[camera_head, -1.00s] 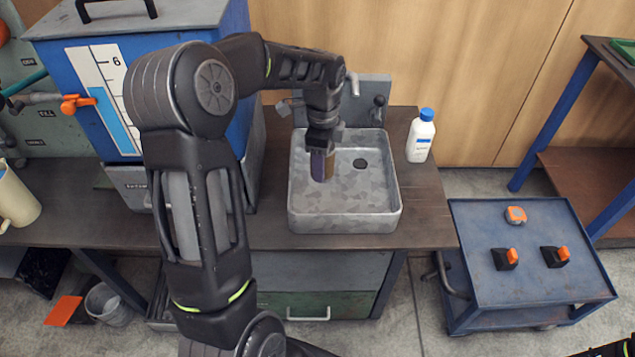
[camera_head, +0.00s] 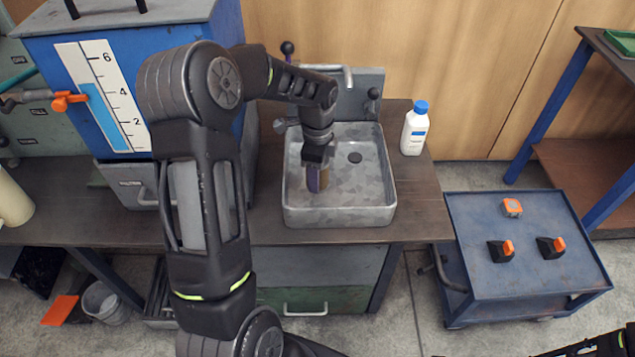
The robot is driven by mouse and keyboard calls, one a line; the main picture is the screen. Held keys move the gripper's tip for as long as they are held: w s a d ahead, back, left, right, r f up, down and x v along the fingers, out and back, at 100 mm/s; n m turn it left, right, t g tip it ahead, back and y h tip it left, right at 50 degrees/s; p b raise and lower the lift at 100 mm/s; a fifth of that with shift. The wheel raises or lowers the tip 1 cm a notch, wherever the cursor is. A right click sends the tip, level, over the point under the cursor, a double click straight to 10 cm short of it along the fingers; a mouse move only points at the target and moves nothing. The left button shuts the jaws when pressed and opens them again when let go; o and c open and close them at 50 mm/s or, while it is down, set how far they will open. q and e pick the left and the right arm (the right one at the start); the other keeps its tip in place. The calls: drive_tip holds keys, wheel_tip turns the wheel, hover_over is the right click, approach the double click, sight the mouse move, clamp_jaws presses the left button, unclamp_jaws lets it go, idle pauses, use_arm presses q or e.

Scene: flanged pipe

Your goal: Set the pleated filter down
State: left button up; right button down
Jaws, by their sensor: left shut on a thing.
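My left gripper (camera_head: 317,172) points down into the grey sink (camera_head: 361,210), in its left half. The fingers and wrist hide the filter's upper part. Its lower end is close to the basin floor; I cannot tell whether it touches. Part of my right arm shows at the bottom right corner, but its gripper cannot be made out.
A white bottle with a blue cap (camera_head: 414,130) stands right of the sink on the workbench (camera_head: 413,213). A blue tank with a level scale (camera_head: 190,35) stands left. A blue cart (camera_head: 527,278) at right carries several small orange-topped parts. The sink's right half is clear, with a drain.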

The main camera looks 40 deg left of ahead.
use_arm(q)
drive_tip(key=shift+f, duration=1.85)
drive_tip(key=shift+f, duration=0.15)
drive_tip(key=o, duration=1.5)
drive_tip(key=shift+c, duration=0.2)
wheel_tip(320, 180, up, 12)
drive_tip(key=shift+r+p, duration=0.15)
drive_tip(key=shift+p, duration=0.2)
